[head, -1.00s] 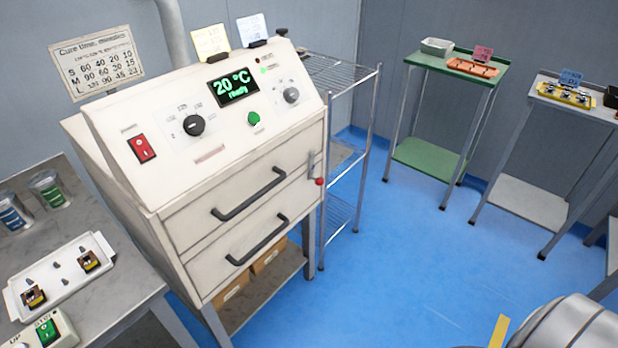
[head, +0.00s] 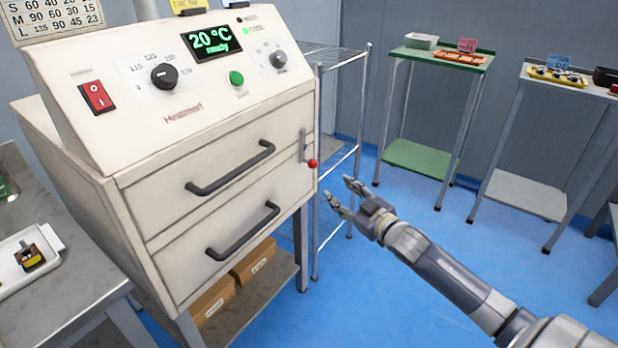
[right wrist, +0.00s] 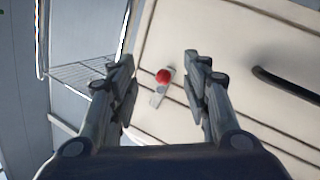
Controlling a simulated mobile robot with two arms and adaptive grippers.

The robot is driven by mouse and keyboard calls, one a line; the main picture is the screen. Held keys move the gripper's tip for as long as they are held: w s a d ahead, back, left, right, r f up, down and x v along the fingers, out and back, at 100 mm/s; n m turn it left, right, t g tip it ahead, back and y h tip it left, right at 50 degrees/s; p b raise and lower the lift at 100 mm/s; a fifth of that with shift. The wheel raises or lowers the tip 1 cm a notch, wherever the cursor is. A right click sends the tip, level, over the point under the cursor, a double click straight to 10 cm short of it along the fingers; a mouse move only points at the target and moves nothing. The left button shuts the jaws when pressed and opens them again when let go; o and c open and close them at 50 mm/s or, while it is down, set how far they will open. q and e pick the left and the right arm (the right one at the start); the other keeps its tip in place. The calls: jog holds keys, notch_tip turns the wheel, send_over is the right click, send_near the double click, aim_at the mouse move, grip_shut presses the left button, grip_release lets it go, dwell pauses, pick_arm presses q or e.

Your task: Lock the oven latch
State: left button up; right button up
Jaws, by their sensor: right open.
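The oven (head: 160,140) is a cream cabinet with two closed drawer fronts, each with a black handle; its display reads 20 °C ready. The latch (head: 305,148) is a small metal lever with a red ball knob (head: 312,163) at the right edge of the front, the knob at its lower end. My right gripper (head: 342,190) is open and empty, just right of and slightly below the knob in the head view. In the right wrist view the red knob (right wrist: 163,76) lies between the open fingers (right wrist: 158,80), beyond their tips, apparently untouched. My left gripper is out of view.
A wire rack (head: 345,130) stands close behind the right side of the oven. A green table (head: 440,58) and a grey table (head: 570,85) stand farther back. A bench (head: 60,285) with a white tray is at left. Blue floor is clear between.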

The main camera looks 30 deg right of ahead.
aim_at(316, 166)
jog(key=shift+n+t+y, duration=0.3)
jog(key=shift+t+y, duration=0.1)
jog(key=shift+y, duration=0.1)
jog(key=w+r, duration=0.1)
jog(key=w, duration=0.2)
jog(key=w+a+r+b, duration=0.1)
jog(key=w, duration=0.2)
jog(key=w+a+r+b, duration=0.1)
jog(key=w, duration=0.2)
jog(key=shift+w+r, duration=0.2)
jog(key=shift+r, duration=0.1)
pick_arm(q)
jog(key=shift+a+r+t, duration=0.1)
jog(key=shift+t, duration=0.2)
pick_arm(e)
jog(key=shift+w, duration=0.95)
